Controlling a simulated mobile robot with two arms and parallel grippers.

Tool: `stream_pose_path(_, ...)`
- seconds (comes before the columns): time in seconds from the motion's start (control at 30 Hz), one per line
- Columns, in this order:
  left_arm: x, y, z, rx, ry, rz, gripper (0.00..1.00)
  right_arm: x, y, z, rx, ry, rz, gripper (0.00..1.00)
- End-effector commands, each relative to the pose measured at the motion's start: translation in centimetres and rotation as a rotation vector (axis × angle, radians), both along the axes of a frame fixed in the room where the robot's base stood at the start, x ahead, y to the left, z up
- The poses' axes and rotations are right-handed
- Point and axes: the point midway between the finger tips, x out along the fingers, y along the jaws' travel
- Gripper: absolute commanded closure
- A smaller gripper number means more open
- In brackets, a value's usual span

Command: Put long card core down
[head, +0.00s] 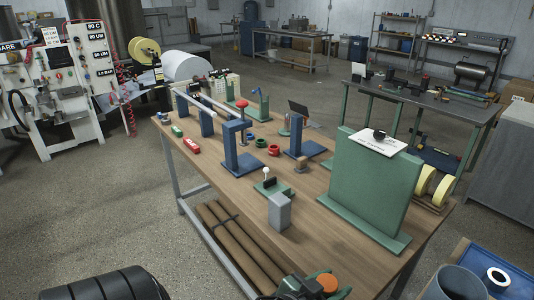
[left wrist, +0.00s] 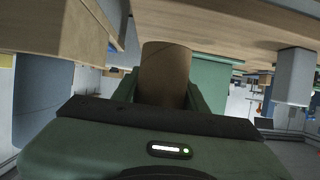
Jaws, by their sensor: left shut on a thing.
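My left gripper (head: 312,287) is at the bottom edge of the head view, by the table's near side, mostly cut off. In the left wrist view the left gripper (left wrist: 162,97) is shut on a brown card core (left wrist: 165,68), which sits between its green fingers. That view appears upside down. The core's far end shows close to the wooden surface; I cannot tell whether they touch. An orange round face (head: 327,283) shows at the gripper in the head view; I cannot tell if it is the core's end. My right gripper is not in view.
The wooden table (head: 345,222) carries a grey block (head: 279,211), a blue stand (head: 240,150), a green upright panel (head: 372,185) and small red and blue parts. Several brown tubes (head: 232,245) lie on its lower shelf. A blue tray (head: 515,287) is at the bottom right.

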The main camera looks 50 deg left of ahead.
Motion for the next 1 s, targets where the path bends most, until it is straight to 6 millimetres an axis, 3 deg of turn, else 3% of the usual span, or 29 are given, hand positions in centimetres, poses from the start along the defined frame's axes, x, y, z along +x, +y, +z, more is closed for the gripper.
stream_pose_path(0.03, 2.0, 1.0, -0.2, 0.01, -0.012, -0.001, 1.0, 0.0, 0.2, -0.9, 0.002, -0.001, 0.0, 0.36)
stream_pose_path(0.17, 6.7, 3.7, 0.7, 0.01, -0.014, 0.005, 1.0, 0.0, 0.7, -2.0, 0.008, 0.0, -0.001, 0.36)
stream_pose_path(0.3, 11.5, 7.2, 3.1, 0.009, -0.014, 0.032, 1.0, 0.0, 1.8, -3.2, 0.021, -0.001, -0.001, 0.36)
stream_pose_path(0.43, 14.7, 10.3, 6.3, 0.007, -0.013, 0.061, 1.0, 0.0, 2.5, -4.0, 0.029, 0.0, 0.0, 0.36)
stream_pose_path(0.6, 16.9, 13.1, 10.1, 0.004, -0.008, 0.09, 1.0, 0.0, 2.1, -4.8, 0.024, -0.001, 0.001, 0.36)
stream_pose_path(0.77, 17.7, 14.4, 12.0, 0.002, -0.004, 0.103, 1.0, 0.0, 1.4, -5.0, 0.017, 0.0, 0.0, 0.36)
stream_pose_path(0.87, 17.9, 14.7, 11.6, 0.001, 0.001, 0.106, 1.0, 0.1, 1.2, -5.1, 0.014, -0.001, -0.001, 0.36)
stream_pose_path(1.0, 17.8, 14.7, 8.5, 0.0, 0.008, 0.105, 1.0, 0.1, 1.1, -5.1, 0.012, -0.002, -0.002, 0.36)
